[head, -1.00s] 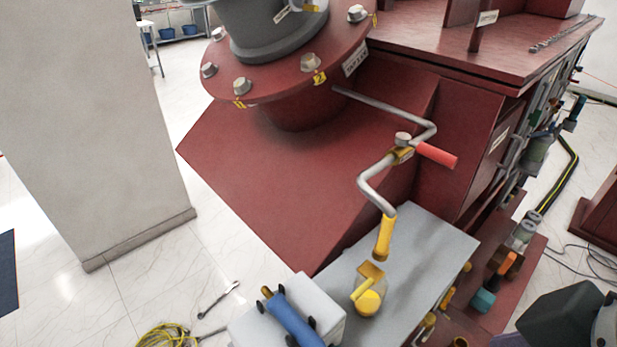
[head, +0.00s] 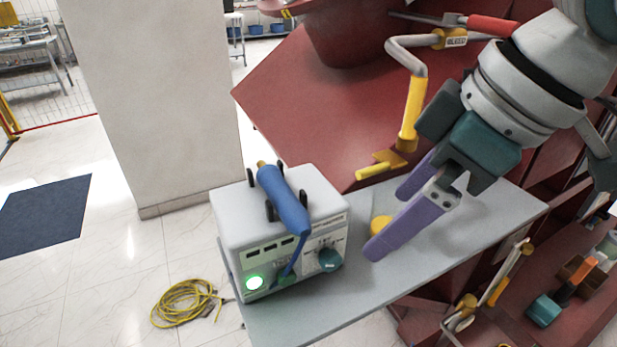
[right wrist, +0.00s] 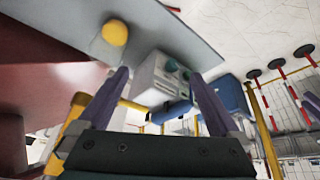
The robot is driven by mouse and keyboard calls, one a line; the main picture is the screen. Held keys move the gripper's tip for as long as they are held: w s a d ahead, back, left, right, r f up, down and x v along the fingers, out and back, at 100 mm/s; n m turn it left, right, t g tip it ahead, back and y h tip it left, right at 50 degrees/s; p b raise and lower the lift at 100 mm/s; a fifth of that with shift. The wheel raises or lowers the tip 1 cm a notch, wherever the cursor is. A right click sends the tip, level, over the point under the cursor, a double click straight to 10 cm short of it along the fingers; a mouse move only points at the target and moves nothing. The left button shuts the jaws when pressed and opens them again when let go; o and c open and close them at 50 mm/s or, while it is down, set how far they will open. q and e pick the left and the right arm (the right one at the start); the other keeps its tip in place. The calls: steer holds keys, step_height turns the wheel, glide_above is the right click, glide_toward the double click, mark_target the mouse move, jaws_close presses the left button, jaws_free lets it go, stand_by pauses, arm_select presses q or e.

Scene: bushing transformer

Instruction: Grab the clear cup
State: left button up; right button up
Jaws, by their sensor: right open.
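The clear cup, with yellow at its bottom (head: 380,225), stands on the grey bench (head: 450,255) below the yellow-handled spout. Its clear wall is hard to make out, and my right gripper hides part of it. In the right wrist view the yellow of the cup (right wrist: 115,32) shows at the upper left, outside the space between the fingers. My right gripper (head: 388,222) is open, with purple fingers over the bench close to the cup. I cannot tell whether they touch it. The right wrist view shows nothing held between the fingers (right wrist: 160,80). My left gripper is not in view.
A white control box (head: 280,225) with a blue tool (head: 283,203) on top stands left of the cup. The bent pipe with a yellow handle (head: 411,112) and lever (head: 380,165) hangs just above. Yellow cable (head: 185,303) lies on the floor.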

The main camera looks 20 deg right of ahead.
steer(key=m+b, duration=0.2)
steer(key=b, duration=0.2)
glide_above(389, 217)
steer(key=s+d, duration=0.3)
steer(key=f, duration=0.2)
steer(key=shift+h, duration=0.4)
steer(key=x, duration=0.3)
steer(key=p+x, duration=0.1)
steer(key=shift+w+d+f, duration=0.1)
steer(key=shift+w+d, duration=0.1)
steer(key=shift+w, duration=0.1)
steer(key=p+x, duration=0.1)
steer(key=x, duration=0.4)
steer(key=shift+d, duration=0.1)
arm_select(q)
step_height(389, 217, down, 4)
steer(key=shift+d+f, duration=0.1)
arm_select(e)
jaws_close()
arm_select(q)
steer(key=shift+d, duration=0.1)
